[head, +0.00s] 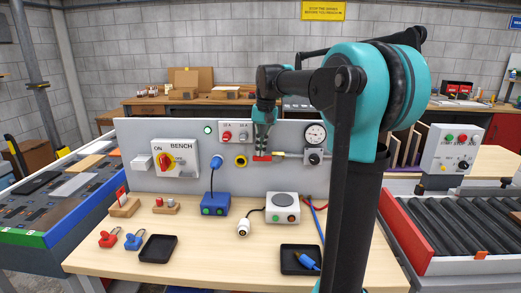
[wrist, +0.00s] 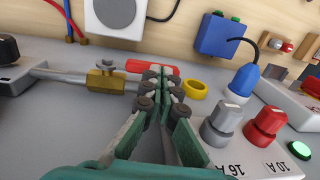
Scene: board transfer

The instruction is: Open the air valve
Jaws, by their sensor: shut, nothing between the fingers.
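The air valve has a brass body (wrist: 104,80) on a thin metal pipe along the grey panel. Its red lever (wrist: 140,66) extends from the body to the right in the wrist view, roughly along the pipe. In the head view the red lever (head: 262,158) shows just below my gripper (head: 263,149). My gripper (wrist: 161,74) is shut and empty. Its fingertips overlap the lever in the wrist view and hide part of it. I cannot tell whether they touch it.
A pressure gauge (head: 315,134) sits right of the valve. Close to my gripper are a yellow ring (wrist: 195,89), a blue plug (wrist: 244,79), and grey and red knobs (wrist: 264,126). The bench (head: 190,243) below holds a blue box (head: 215,204), padlocks and black trays.

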